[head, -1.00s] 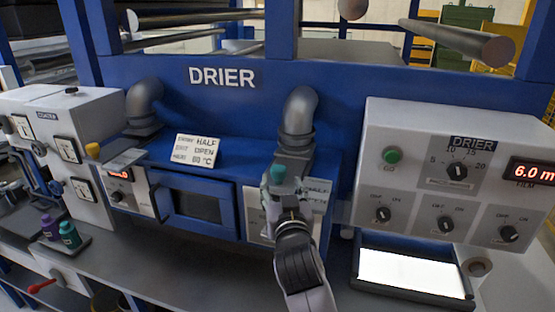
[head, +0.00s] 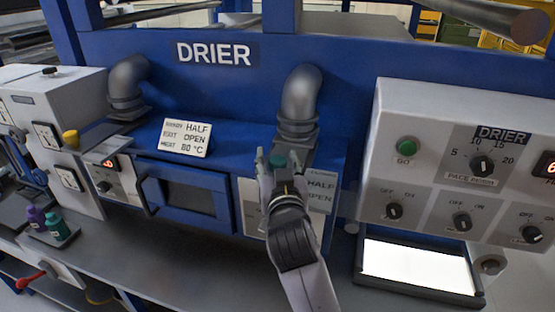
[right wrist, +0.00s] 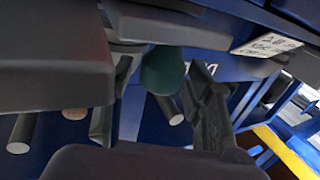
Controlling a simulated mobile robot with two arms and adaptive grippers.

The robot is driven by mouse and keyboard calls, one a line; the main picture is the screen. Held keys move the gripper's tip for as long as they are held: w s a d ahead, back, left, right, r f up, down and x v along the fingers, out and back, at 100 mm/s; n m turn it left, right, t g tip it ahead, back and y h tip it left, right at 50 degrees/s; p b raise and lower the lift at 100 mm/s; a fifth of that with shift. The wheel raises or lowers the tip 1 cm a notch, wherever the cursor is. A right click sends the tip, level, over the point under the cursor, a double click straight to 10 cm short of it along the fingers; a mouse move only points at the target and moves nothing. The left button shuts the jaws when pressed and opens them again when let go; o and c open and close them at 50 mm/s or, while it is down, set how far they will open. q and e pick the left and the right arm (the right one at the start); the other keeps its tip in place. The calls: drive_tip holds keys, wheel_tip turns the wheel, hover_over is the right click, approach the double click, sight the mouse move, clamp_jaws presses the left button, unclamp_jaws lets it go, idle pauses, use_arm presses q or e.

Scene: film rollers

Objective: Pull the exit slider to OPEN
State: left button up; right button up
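The exit slider's teal knob (head: 278,161) stands at the right part of the blue drier, just below the right grey duct. A white plate with the words HALF and OPEN (head: 320,192) is right beside it, partly covered by my gripper. My right gripper (head: 277,168) is at the knob, its fingers apart on either side of it. In the right wrist view the knob (right wrist: 163,72) shows between the fingertips, with a gap visible on both sides. The slider's track is hidden behind my gripper. My left gripper is not in view.
A card reading HALF, OPEN and 80 °C (head: 184,137) leans on the drier above its windowed door (head: 192,194). The grey duct (head: 299,100) rises close behind my gripper. A control box (head: 440,150) stands at right above a lit white panel (head: 415,264).

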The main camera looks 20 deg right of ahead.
drive_tip(key=shift+w+d, duration=0.1)
drive_tip(key=shift+w, duration=0.05)
drive_tip(key=c, duration=0.4)
clamp_jaws()
